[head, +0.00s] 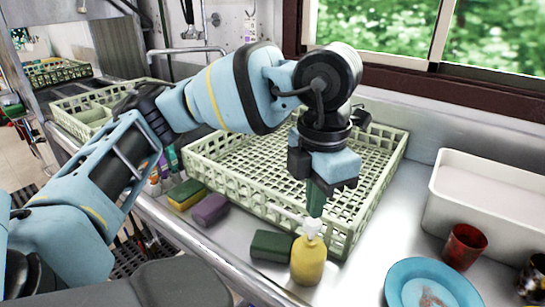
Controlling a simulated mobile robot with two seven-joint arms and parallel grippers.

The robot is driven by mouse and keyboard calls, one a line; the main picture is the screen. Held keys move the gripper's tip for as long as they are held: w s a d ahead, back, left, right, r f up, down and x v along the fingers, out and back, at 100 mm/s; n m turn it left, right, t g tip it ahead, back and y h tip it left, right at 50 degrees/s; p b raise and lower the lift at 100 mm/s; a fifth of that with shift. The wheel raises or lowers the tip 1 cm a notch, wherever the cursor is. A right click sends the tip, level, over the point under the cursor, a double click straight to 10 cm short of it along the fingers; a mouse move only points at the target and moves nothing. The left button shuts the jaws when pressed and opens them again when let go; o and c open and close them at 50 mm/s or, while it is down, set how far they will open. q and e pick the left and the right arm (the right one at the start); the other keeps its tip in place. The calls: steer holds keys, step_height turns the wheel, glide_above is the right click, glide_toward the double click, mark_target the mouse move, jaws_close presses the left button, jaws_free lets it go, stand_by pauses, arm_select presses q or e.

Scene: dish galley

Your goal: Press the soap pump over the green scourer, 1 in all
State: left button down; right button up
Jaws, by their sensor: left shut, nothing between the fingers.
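The soap pump is a yellow bottle (308,262) with a white pump head, upright on the steel counter in front of the pale green rack. The dark green scourer (272,246) lies flat just left of the bottle, close against it. My left gripper (315,207) points down over the bottle with its fingers shut and nothing between them. Its fingertips are right at the top of the white pump head; I cannot tell whether they touch it. My right gripper is not in view.
The pale green rack (228,172) stands behind the bottle. A purple sponge (210,209) and a yellow-green sponge (187,194) lie to the left. A blue plate (400,278), red cup (464,246) and white tub (440,195) stand right. Bare counter shows between bottle and plate.

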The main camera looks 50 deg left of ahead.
mark_target(313, 221)
arm_select(q)
steer(key=shift+f, duration=0.2)
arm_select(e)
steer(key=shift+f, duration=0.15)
